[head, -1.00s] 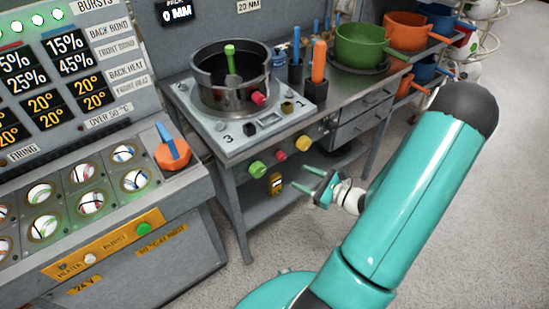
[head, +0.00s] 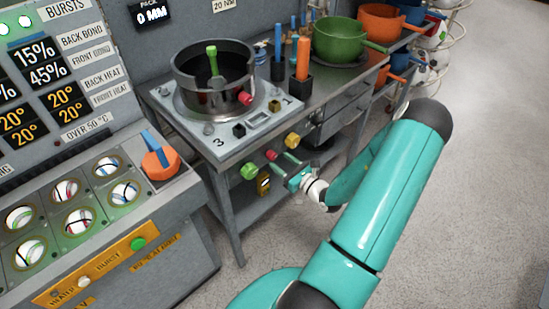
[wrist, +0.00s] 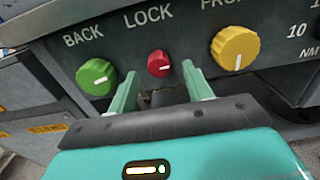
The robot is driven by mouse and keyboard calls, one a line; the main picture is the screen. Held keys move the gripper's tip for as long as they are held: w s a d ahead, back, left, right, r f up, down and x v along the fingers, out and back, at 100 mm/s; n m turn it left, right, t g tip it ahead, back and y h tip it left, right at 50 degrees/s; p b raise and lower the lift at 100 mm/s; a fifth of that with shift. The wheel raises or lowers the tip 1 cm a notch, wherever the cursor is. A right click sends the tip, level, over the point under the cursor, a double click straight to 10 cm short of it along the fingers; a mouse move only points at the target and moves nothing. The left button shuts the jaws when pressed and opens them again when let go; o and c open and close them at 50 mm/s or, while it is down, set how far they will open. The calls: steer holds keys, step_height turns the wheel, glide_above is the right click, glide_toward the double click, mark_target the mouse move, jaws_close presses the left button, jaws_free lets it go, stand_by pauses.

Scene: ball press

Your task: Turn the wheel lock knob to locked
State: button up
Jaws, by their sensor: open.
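The red lock knob (wrist: 158,63) sits under the label LOCK on the front panel of the press bench, between a green knob (wrist: 97,77) labelled BACK and a larger yellow knob (wrist: 235,48). Its white pointer mark looks roughly horizontal. It also shows in the head view (head: 271,155). My gripper (wrist: 160,75) is open, with one finger to each side of the red knob in the picture and nothing between them. In the head view my gripper (head: 281,164) is close in front of the panel. I cannot tell whether a finger touches the knob.
The press pot (head: 213,80) stands on the bench top above the knobs. A control console (head: 150,225) with an orange knob (head: 160,163) is at the left. Green (head: 338,42) and orange (head: 380,25) pots stand at the back. The floor at right is clear.

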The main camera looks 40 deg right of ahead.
mark_target(274, 157)
steer(key=w, duration=0.3)
steer(key=shift+w+a+f, duration=0.1)
steer(key=shift+w+a, duration=0.05)
steer(key=shift+w, duration=0.2)
steer(key=shift+s+r, duration=0.2)
steer(key=shift+w+f, duration=0.15)
steer(key=shift+w, duration=0.2)
steer(key=shift+s, duration=0.25)
steer(key=shift+c, duration=0.4)
steer(key=shift+w, duration=0.1)
steer(key=c, duration=0.9)
